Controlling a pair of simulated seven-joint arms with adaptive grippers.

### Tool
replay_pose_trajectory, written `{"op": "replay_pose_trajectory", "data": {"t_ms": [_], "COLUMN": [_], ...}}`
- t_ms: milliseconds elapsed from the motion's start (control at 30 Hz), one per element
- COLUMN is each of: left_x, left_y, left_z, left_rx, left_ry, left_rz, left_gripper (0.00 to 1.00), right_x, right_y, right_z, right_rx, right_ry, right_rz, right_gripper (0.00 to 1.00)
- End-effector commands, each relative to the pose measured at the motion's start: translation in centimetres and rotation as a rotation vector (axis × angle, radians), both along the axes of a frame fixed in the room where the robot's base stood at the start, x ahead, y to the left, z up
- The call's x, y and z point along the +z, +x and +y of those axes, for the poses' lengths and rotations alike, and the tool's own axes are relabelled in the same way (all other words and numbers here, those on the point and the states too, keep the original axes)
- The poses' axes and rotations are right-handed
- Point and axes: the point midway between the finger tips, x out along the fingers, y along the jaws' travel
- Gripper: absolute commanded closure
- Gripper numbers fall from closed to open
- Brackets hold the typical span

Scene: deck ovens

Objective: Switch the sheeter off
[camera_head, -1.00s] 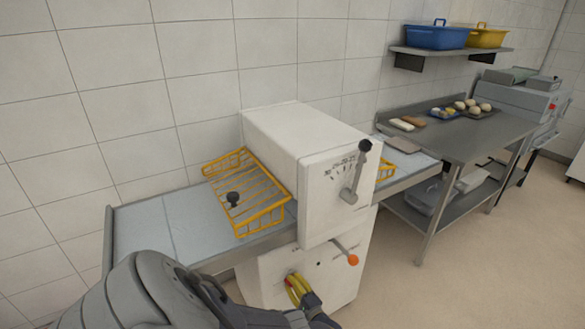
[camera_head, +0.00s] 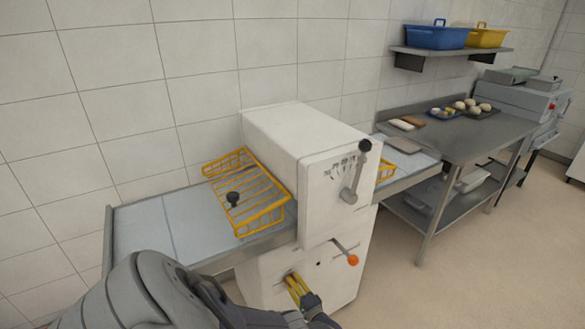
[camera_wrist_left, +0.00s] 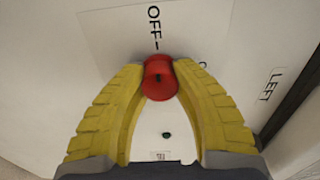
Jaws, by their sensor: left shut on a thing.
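The sheeter (camera_head: 325,185) is a white machine with blue-grey belts and yellow wire guards, standing near the middle of the head view. Its red switch knob (camera_wrist_left: 160,80) shows in the left wrist view, on a white panel just below the printed word OFF (camera_wrist_left: 154,20) and a short mark. My left gripper (camera_head: 294,281) is at the lower front panel of the sheeter. In the left wrist view its yellow fingers (camera_wrist_left: 159,70) are shut on the red knob, one on each side. The knob is hidden by the gripper in the head view. My right gripper is not in view.
A steel table (camera_head: 465,140) with dough and trays stands to the right. Floor at the right front is clear.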

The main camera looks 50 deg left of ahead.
Motion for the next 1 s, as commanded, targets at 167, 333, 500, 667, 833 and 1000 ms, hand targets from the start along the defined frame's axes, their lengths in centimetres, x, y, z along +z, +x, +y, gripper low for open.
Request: {"op": "replay_pose_trajectory", "data": {"t_ms": [167, 333, 500, 667, 833, 1000], "left_x": [0.1, 0.1, 0.0, 0.0, 0.0, -0.1], "left_y": [0.2, 0.2, 0.1, 0.0, -0.2, -0.7], "left_z": [-0.1, -0.1, 0.0, -0.4, -1.7, -4.4], "left_rx": [-0.003, -0.002, -0.001, -0.002, -0.002, -0.003], "left_ry": [-0.002, 0.000, 0.000, -0.001, -0.001, -0.004], "left_rz": [-0.004, -0.002, -0.001, -0.002, -0.002, -0.001], "left_gripper": [0.54, 0.41, 0.41, 0.41, 0.41, 0.41], "right_x": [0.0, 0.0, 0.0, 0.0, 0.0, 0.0], "right_y": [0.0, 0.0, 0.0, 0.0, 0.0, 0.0], "right_z": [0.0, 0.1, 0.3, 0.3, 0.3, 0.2], "right_rx": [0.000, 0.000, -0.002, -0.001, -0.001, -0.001], "right_ry": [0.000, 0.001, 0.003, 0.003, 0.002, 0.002], "right_rz": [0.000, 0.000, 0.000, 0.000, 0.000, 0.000], "right_gripper": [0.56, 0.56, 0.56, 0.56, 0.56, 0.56]}}
